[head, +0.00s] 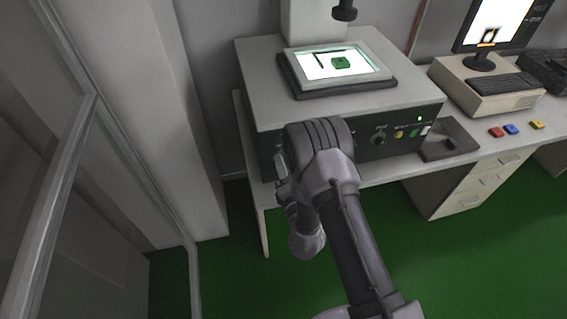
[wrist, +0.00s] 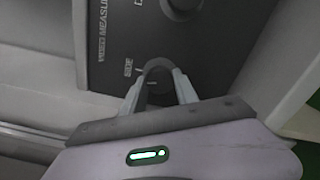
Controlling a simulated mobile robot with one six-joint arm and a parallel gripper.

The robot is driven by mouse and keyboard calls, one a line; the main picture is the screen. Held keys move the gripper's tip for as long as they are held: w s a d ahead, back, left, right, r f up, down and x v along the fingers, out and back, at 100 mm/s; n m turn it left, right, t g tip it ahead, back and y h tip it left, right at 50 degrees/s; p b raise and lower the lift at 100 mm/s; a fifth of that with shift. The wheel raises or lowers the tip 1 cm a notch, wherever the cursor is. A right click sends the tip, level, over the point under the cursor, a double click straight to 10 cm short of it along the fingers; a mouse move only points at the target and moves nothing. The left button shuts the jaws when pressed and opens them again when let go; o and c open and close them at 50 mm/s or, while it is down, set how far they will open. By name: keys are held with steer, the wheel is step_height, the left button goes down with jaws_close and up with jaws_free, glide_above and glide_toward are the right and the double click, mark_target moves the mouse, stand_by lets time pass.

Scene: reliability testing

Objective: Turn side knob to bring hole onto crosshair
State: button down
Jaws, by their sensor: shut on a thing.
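The side knob (wrist: 158,68), dark and round under the label "SIDE", sits between the two fingers of my gripper (wrist: 157,88) in the wrist view. The gripper is shut on it. A white mark shows beside the knob. In the head view my arm hides this knob. A green part (head: 341,63) lies on the lit stage (head: 312,64). The crosshair is too small to make out.
The front panel (head: 400,137) carries another knob (head: 378,139) and coloured buttons. A glass partition stands at the left. Green floor is free below.

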steer(key=shift+w+r+m+p, duration=0.15)
steer(key=shift+m+p, duration=0.25)
steer(key=shift+m, duration=0.8)
steer(key=c, duration=0.9)
jaws_free()
steer(key=shift+c, duration=0.2)
steer(key=shift+f, duration=0.2)
